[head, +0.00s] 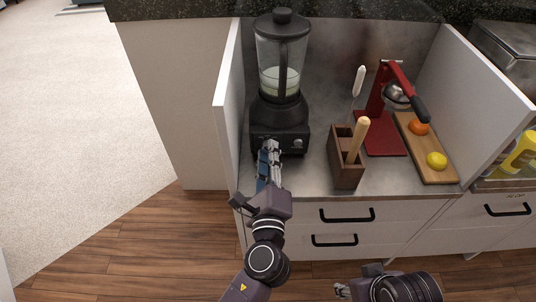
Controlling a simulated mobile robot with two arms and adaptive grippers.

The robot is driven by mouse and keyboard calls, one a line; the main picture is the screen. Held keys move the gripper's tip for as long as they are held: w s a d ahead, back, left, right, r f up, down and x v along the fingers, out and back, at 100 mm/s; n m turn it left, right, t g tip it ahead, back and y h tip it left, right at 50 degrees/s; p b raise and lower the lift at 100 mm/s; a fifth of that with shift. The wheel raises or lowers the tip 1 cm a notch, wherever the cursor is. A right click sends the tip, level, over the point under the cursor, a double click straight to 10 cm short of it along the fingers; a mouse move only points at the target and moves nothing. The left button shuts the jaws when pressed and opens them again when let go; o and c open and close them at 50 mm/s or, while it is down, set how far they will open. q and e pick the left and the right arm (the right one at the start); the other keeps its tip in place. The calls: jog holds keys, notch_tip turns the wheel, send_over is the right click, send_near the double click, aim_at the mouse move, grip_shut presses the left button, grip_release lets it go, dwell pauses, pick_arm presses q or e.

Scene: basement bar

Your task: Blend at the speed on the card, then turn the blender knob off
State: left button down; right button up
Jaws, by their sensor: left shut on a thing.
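The blender (280,110) stands upright at the counter's left end, its clear jar partly filled with pale liquid and its black lid on. My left gripper (271,147) is at the front of its dark base, fingers closed. The part it holds is hidden between the fingertips; by its place it is the blender knob. A small round silver control (297,143) shows just right of the fingertips. A blue item (262,168) lies beside the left fingers, partly covered; I cannot tell whether it is the card. My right gripper (343,291) is low at the bottom edge, away from the counter.
A wooden holder (346,177) with upright utensils stands right of the blender. Beyond it are a red press (380,140) and a cutting board (436,177) with an orange (419,127) and a lemon (436,160). A white side panel (226,120) closes off the left.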

pick_arm(q)
jog(key=c, duration=1.6)
grip_release()
jog(key=s, duration=1.2)
